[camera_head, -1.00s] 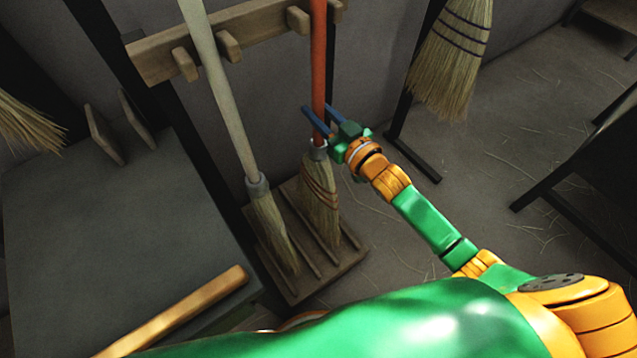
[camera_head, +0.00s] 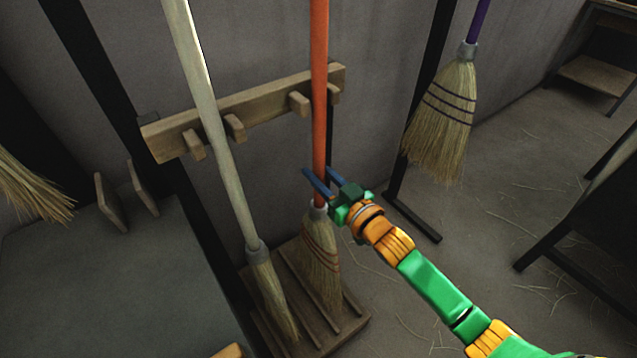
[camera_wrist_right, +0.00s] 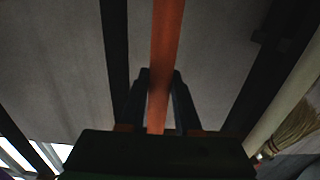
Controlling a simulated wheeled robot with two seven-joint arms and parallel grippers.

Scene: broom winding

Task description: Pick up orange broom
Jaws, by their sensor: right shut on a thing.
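The orange broom (camera_head: 319,110) stands upright in the wooden rack, its straw head (camera_head: 321,258) low over the slatted base. My right gripper (camera_head: 326,187) is shut on its orange handle, just above the grey collar. In the right wrist view the orange handle (camera_wrist_right: 164,60) runs up from between the two dark fingers (camera_wrist_right: 158,88). My left gripper is not in view.
A pale-handled broom (camera_head: 215,130) leans in the rack to the left. The pegged wooden rail (camera_head: 265,103) runs behind both handles. A purple-handled broom (camera_head: 445,110) hangs at the right. A grey table (camera_head: 110,290) is at the left.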

